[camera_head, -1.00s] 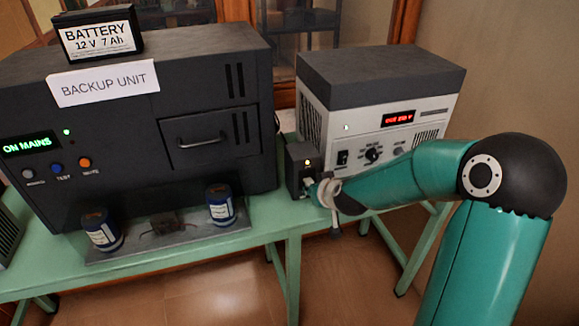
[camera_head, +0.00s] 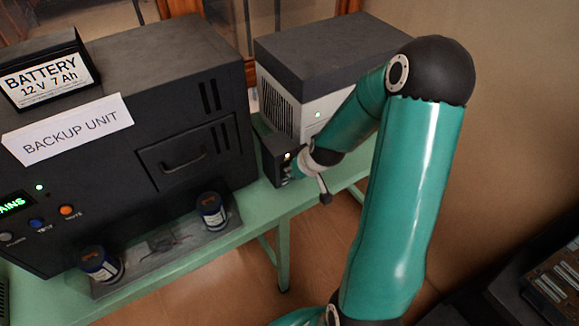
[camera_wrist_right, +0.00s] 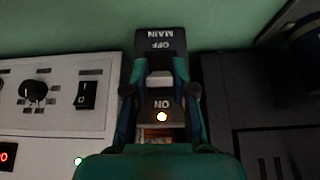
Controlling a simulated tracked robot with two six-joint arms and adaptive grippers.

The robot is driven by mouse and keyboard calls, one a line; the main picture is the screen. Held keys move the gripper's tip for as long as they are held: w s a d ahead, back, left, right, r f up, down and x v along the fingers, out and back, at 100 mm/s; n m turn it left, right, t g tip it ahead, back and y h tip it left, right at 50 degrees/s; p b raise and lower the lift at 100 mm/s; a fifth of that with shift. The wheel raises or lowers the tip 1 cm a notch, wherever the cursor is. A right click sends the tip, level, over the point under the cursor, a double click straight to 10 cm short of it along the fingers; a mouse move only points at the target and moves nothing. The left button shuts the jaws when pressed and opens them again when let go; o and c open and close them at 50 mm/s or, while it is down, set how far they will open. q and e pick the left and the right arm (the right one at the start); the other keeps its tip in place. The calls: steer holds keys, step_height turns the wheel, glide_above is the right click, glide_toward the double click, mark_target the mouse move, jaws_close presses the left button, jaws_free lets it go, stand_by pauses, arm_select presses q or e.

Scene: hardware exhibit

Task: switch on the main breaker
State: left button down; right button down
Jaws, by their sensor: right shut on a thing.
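The main breaker is a small dark box (camera_head: 268,165) on the green bench, between the backup unit and the grey supply unit. In the right wrist view its face (camera_wrist_right: 160,58) carries upside-down MAIN, OFF and ON labels. A lamp (camera_wrist_right: 162,117) glows beside ON. The pale lever (camera_wrist_right: 159,79) lies between the OFF and ON labels; its exact setting is hard to judge. My right gripper (camera_wrist_right: 160,70) is shut on the lever, a finger on each side. In the head view, my right gripper (camera_head: 292,170) is at the breaker's front, partly hidden. My left gripper is out of view.
The backup unit (camera_head: 110,110), with a battery (camera_head: 45,75) on top, stands left. The supply unit (camera_head: 320,60) stands behind my right arm, a green light on its front.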

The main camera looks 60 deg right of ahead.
steer(key=c, duration=1)
jaws_free()
steer(key=shift+d, duration=0.1)
steer(key=shift+o, duration=0.2)
